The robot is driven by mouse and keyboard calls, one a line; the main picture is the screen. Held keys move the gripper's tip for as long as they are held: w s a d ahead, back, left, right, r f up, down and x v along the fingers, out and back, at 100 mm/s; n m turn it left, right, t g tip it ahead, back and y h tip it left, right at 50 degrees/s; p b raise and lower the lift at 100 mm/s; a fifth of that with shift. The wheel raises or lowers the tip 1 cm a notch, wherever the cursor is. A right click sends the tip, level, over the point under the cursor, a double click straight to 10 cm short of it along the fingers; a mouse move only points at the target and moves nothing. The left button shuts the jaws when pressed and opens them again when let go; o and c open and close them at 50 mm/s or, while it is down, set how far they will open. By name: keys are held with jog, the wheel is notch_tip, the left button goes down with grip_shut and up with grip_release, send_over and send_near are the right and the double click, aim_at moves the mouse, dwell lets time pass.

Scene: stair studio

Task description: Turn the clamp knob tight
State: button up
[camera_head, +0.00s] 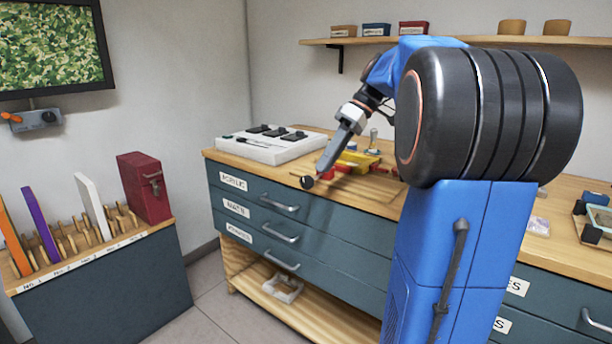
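A round black knob (307,182) shows at the front edge of the wooden workbench (222,157). It seems to belong to a small red piece (326,174) just right of it, probably the clamp, though most of that is hidden. My gripper (324,168) points down and left from my blue arm. Its grey fingers end just above and right of the knob, close to the red piece. I cannot tell whether they touch it. The fingers overlap in this view, so their gap does not show.
Yellow and red blocks (361,160) lie behind the gripper. A white box with black switches (266,146) stands at the back left of the bench. Labelled drawers (271,199) are below. A rack with a red case (146,187) stands left. My arm hides much of the right side.

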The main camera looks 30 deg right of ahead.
aim_at(308, 182)
jog(key=w+a+r+m+g+h, duration=0.1)
jog(key=w+r+m+g+h, duration=0.15)
jog(key=w+r+h, duration=0.7)
jog(key=f+y, duration=0.1)
jog(key=f, duration=0.4)
jog(key=f+y, duration=0.1)
jog(key=f, duration=0.4)
jog(key=s+f+y, duration=0.1)
jog(key=f, duration=0.5)
jog(key=shift+a+t, duration=0.15)
jog(key=shift+t, duration=0.2)
